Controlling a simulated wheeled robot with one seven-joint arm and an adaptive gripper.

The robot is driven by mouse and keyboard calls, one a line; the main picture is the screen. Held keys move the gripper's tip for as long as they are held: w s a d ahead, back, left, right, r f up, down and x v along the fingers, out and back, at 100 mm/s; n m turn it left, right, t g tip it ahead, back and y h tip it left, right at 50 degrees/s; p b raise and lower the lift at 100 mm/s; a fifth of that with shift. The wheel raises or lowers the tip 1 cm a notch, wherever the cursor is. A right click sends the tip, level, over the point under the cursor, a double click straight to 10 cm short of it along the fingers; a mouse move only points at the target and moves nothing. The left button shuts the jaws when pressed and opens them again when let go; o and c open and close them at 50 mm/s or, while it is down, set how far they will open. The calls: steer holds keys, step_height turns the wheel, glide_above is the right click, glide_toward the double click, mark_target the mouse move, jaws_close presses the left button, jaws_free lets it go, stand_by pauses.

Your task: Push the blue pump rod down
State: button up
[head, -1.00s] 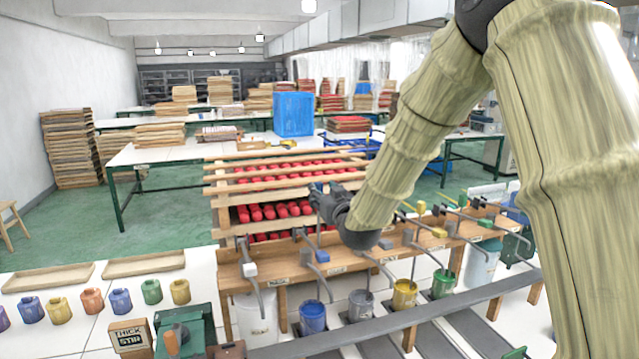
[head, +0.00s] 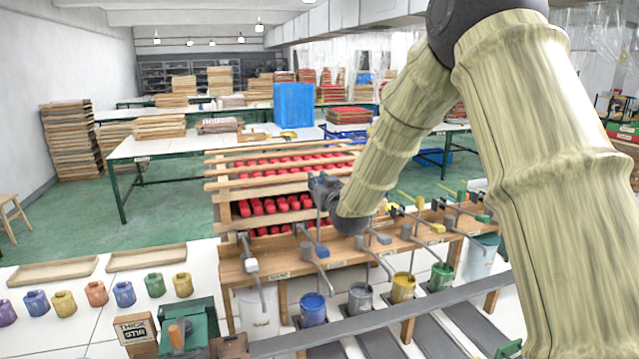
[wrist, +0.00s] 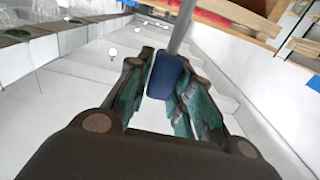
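The blue pump (head: 316,248) stands on the wooden bench shelf, second from the left in the row. Its thin grey rod (head: 319,222) rises upright from it to my gripper. The wrist view shows the rod (wrist: 183,30) with a blue block-shaped knob (wrist: 165,78) at its end. My gripper (head: 323,187) is above the pump in the head view. In the wrist view my gripper's green-padded fingers (wrist: 165,88) are closed on both sides of the blue knob. The exact finger contact is hard to see.
Other pumps with white, grey, yellow and green parts stand along the same wooden shelf (head: 262,268). Paint pots, including a blue pot (head: 313,309), stand below. A rack of red pieces (head: 280,205) is just behind my gripper.

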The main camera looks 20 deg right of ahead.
jaws_close()
steer(key=shift+f, duration=0.1)
step_height(320, 180, down, 8)
steer(key=b, duration=0.6)
steer(key=shift+r, duration=0.25)
steer(key=o, duration=0.7)
jaws_free()
steer(key=shift+r, duration=0.1)
steer(key=shift+s, duration=0.1)
